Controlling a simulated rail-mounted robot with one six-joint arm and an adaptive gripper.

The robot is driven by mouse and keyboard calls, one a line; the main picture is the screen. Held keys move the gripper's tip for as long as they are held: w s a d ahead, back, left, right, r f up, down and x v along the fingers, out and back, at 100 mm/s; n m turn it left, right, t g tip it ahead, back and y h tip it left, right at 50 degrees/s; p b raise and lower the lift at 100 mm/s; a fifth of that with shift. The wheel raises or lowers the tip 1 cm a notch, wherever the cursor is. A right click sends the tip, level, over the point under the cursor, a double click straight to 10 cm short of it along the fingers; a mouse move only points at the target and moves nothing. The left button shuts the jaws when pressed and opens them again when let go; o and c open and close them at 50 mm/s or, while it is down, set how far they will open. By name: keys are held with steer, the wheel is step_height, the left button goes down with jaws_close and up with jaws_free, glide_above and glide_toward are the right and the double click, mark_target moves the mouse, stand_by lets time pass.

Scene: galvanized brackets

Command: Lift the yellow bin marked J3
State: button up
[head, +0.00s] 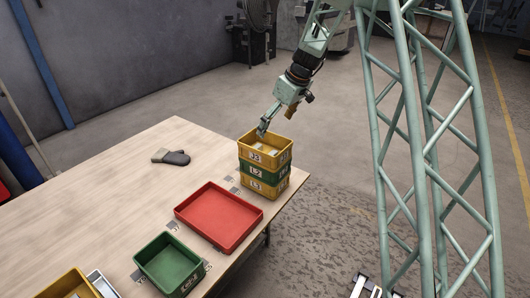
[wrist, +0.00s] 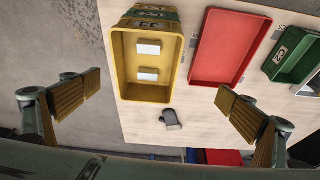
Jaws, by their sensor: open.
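The yellow bin marked J3 (head: 257,156) is the top one of a stack of three at the right corner of the table. In the wrist view the yellow bin (wrist: 119,88) is seen from above, with two pale blocks (wrist: 148,48) inside. Below it in the stack are a green bin marked L2 (head: 254,174) and another yellow bin (head: 256,190). My gripper (head: 263,132) is open above the back left rim of J3. In the wrist view its fingers (wrist: 160,90) are spread wide, one on either side of the bin, with nothing between them; contact is not visible.
A red tray (head: 181,211) lies beside the stack, with a green bin (head: 138,261) further along. Another yellow bin (head: 88,290) is at the bottom edge. A dark grey glove (head: 176,157) lies behind. The wooden table (head: 95,200) is clear at left.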

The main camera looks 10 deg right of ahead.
steer(key=w+d+f, duration=0.1)
steer(key=w+f, duration=0.2)
steer(key=f, duration=0.2)
steer(key=shift+w+n, duration=0.3)
steer(key=shift+f, duration=0.1)
glide_toward(265, 151)
steer(key=s+a, duration=0.1)
steer(key=s+a+f, duration=0.1)
steer(key=shift+s, duration=0.35)
steer(key=shift+w+f, duration=0.15)
steer(key=shift+f, duration=0.15)
steer(key=shift+a, duration=0.1)
steer(key=shift+p+x, duration=0.35)
steer(key=shift+x, duration=2.25)
steer(key=shift+w, duration=0.1)
steer(key=shift+c, duration=0.5)
